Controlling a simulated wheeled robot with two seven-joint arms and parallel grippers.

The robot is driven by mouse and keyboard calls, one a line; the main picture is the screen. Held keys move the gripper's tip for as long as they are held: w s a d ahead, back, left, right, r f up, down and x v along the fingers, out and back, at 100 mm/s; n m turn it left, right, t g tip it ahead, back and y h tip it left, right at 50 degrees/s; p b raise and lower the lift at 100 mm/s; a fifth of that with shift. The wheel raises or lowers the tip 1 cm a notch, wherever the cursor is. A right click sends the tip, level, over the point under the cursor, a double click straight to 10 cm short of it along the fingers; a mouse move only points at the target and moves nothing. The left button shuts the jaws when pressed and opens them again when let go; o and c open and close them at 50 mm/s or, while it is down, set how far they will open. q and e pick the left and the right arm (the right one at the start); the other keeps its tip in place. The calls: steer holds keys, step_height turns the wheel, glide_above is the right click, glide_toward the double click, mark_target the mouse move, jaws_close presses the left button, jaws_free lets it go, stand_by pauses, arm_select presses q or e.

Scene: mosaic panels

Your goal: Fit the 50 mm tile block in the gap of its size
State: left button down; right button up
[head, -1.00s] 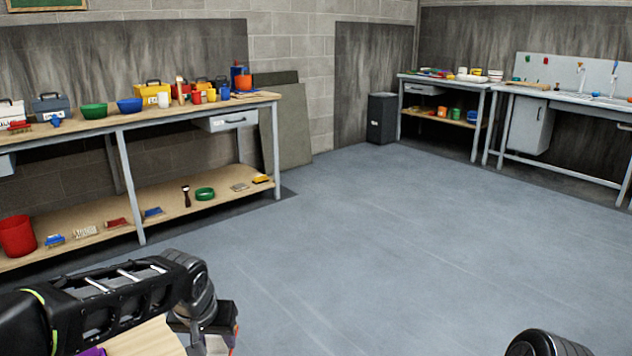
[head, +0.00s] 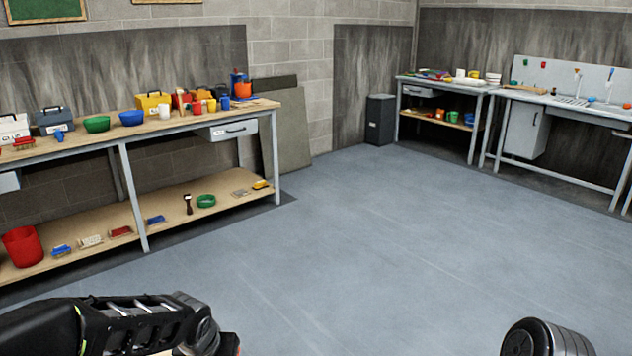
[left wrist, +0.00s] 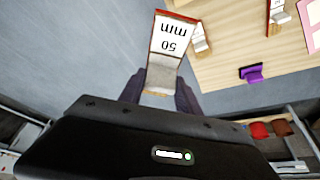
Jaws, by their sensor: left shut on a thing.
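In the left wrist view my left gripper (left wrist: 160,92) is shut on the 50 mm tile block (left wrist: 172,35), a block with a white label reading "50 mm" and reddish-brown ends. The label appears upside down in this view. The block is held over the grey floor, beside the edge of a light wood top (left wrist: 228,68). In the head view my left arm comes in at the lower left, and its gripper and block are not clearly seen. No gap of the block's size can be made out. My right gripper is not in view.
On the wood top lie other labelled blocks (left wrist: 274,14), a purple piece (left wrist: 251,73) and part of a pink panel (left wrist: 312,22). A long workbench (head: 75,142) with tubs and toolboxes stands at the left wall. A sink bench (head: 556,102) stands far right. The floor (head: 370,230) between is clear.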

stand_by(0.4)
arm_select(q)
steer(key=s+f, duration=0.3)
steer(key=f, duration=1.1)
steer(key=shift+s, duration=0.35)
